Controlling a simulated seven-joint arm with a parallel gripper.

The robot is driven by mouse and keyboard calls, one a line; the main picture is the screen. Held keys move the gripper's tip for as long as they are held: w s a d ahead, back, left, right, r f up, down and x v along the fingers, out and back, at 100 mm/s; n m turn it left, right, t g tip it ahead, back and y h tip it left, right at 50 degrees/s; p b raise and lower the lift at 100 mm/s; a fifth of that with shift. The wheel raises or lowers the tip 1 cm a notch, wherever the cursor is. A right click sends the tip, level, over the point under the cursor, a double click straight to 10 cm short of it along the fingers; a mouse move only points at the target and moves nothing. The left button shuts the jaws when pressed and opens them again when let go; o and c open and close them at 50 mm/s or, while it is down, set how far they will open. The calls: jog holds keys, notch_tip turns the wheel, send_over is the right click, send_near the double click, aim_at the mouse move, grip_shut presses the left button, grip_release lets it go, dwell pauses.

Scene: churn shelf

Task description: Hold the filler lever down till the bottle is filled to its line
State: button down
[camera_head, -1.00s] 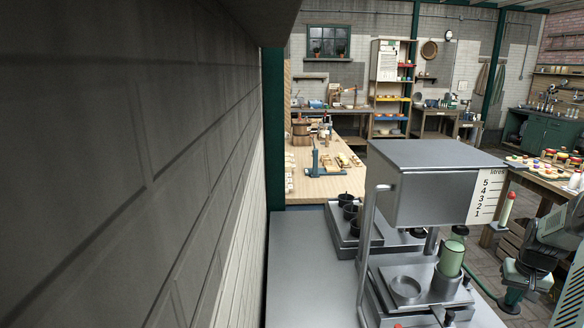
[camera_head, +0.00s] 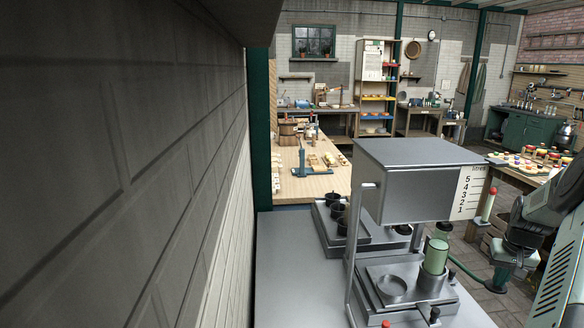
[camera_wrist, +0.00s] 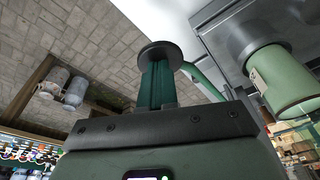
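The filler is a grey metal tank (camera_head: 415,190) with a litres scale on its right side. A green bottle (camera_head: 436,255) stands upright below the tank; in the wrist view a green cylinder under a dark fitting, apparently the bottle (camera_wrist: 282,80), is at the right. I cannot make out its fill line or level. I cannot pick out the lever for certain; a small black knob (camera_head: 434,313) is at the front of the stand. My gripper (camera_head: 502,283) is right of the bottle. In the wrist view its teal fingers (camera_wrist: 158,82) look close together below a dark round disc (camera_wrist: 160,52); whether they grip it is unclear.
A red-tipped green post (camera_head: 488,205) stands beside the scale. Black cups (camera_head: 338,212) sit on a metal tray left of the filler. A brick wall (camera_head: 120,170) closes off the left. The metal bench top (camera_head: 295,270) between is bare.

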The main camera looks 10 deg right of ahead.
jog(key=shift+r, duration=0.25)
jog(key=shift+w+d+v, duration=0.1)
jog(key=shift+w+v, duration=0.05)
jog(key=shift+v, duration=0.85)
jog(key=shift+w+d+v, duration=0.1)
jog(key=shift+w+v, duration=0.1)
jog(key=shift+v, duration=0.75)
jog(key=shift+w+d+v, duration=0.1)
jog(key=shift+w+v, duration=0.05)
jog(key=shift+v, duration=0.85)
jog(key=shift+r, duration=0.1)
